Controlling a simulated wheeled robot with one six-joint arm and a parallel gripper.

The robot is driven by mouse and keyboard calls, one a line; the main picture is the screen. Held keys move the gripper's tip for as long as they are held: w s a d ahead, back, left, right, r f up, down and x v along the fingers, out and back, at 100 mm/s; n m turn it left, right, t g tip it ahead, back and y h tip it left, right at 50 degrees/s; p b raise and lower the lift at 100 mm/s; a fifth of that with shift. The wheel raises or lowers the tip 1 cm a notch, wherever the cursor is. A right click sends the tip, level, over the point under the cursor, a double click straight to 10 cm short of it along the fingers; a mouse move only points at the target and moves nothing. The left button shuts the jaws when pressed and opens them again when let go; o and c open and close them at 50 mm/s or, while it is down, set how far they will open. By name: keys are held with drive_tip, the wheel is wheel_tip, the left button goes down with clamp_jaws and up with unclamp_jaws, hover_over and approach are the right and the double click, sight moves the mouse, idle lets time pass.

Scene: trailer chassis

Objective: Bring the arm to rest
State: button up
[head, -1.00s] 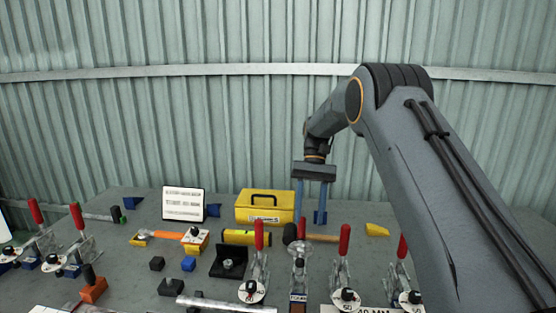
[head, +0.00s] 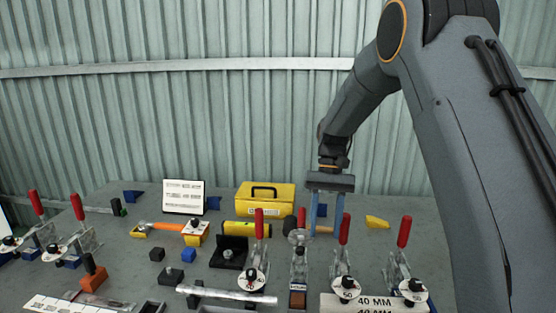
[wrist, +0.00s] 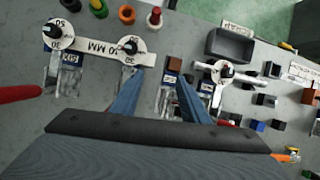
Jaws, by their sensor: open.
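My arm (head: 455,120) reaches in from the right over the grey table and bends down at its wrist. My gripper (head: 325,228) points down with its two blue fingers apart and nothing between them. In the head view it overlaps a mallet (head: 297,236) and stands behind the red-handled toggle clamps; its exact height is unclear.
Red-handled clamps (head: 343,230) stand along the front. A yellow toolbox (head: 265,198), a white sign (head: 183,196), a yellow level (head: 246,228) and a yellow wedge (head: 377,222) lie farther back. A metal bar (head: 228,293) lies in front. A corrugated wall (head: 200,120) closes the back.

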drive_tip(key=s+d+f+t+b, duration=0.1)
drive_tip(key=s, duration=0.2)
drive_tip(key=s+d+f+b, duration=0.1)
drive_tip(key=s+d+f, duration=0.1)
drive_tip(key=s, duration=0.2)
drive_tip(key=s+d+f+t+b, duration=0.1)
drive_tip(key=s+f, duration=0.1)
drive_tip(key=s, duration=0.1)
drive_tip(key=shift+s+d+f+t+h+b, duration=0.2)
drive_tip(key=shift+f+t+h+b, duration=0.1)
drive_tip(key=shift+b, duration=0.1)
drive_tip(key=s+d+f+t+b, duration=0.2)
drive_tip(key=s+f, duration=0.3)
drive_tip(key=s, duration=0.6)
drive_tip(key=shift+d+b, duration=0.2)
drive_tip(key=shift+b, duration=0.1)
